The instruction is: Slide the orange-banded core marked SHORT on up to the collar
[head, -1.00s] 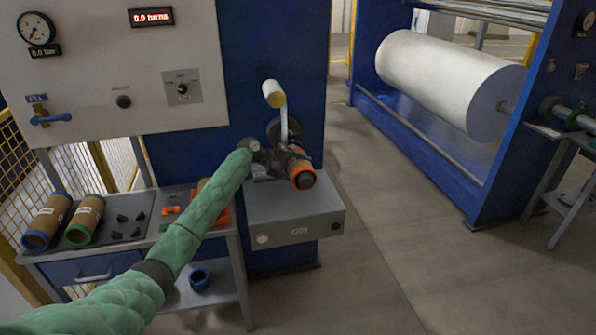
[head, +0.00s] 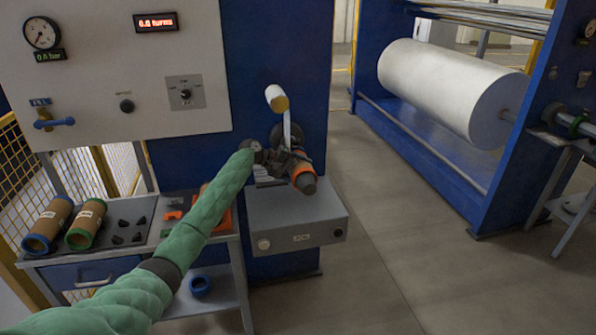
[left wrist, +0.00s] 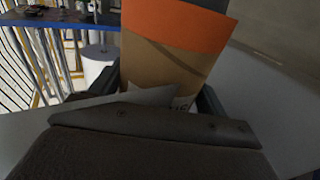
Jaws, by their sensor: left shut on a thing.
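The orange-banded core (head: 301,169) is on the shaft of the blue machine, its orange end towards me. The dark shaft tip (head: 309,185) sticks out through that end. My left gripper (head: 278,162) is shut on the core's brown body. In the left wrist view the core (left wrist: 165,65) sits between the two fingers, orange band at the top. Its label is mostly hidden and I cannot read it whole. The collar cannot be made out behind the gripper and core. My right gripper is not in view.
A grey box (head: 298,220) juts out below the shaft. A white roller on an arm (head: 277,98) is above it. On the left bench lie a blue-banded core (head: 47,222) and a green-banded core (head: 87,222).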

